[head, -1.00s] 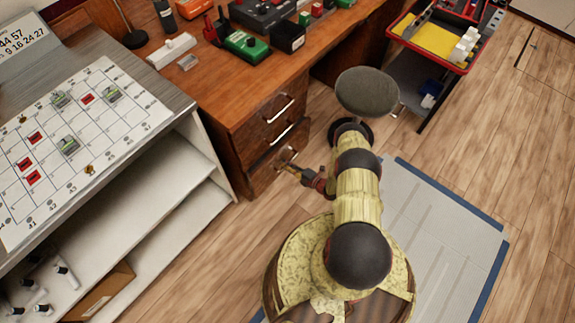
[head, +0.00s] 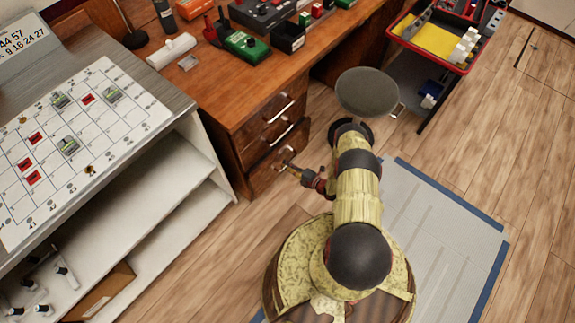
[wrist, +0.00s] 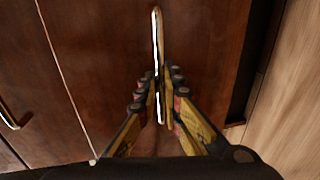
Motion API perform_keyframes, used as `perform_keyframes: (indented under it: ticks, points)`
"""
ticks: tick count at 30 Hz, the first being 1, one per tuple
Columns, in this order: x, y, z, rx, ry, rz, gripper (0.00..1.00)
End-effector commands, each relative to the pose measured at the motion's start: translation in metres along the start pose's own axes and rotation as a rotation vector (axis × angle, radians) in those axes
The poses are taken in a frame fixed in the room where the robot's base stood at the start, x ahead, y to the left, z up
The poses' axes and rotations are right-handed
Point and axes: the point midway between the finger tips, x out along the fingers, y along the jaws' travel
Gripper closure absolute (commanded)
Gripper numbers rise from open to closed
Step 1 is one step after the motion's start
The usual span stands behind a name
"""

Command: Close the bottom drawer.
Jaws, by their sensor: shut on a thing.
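The bottom drawer (head: 264,178) is the lowest of three wooden drawers at the desk's end, near the floor. In the wrist view its brown front (wrist: 205,55) fills the middle, with a slim metal handle (wrist: 156,40) running up the picture. My gripper (head: 287,164) is at this drawer's front in the head view. In the wrist view my gripper (wrist: 160,92) has its fingers on both sides of the handle, shut on it. The fingers partly cover the handle's lower part. I cannot tell exactly how far the drawer stands out.
The middle drawer (head: 262,139) and top drawer (head: 260,117) are just above. A round stool (head: 367,92) stands right of the drawers. A white shelf unit (head: 165,215) is close on the left. Wood floor (head: 225,240) lies open in front.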

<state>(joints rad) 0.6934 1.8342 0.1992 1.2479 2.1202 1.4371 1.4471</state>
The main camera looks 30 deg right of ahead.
Motion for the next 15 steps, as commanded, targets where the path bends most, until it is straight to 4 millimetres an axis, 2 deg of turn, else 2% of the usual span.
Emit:
perform_keyframes:
  ticks: [5,12,15]
  points:
    - [0.004,0.0,-0.001,-0.001,0.002,-0.001,1.0]
    - [0.035,0.006,-0.001,-0.002,0.003,-0.001,1.0]
    - [0.04,0.007,-0.001,-0.001,0.001,-0.002,1.0]
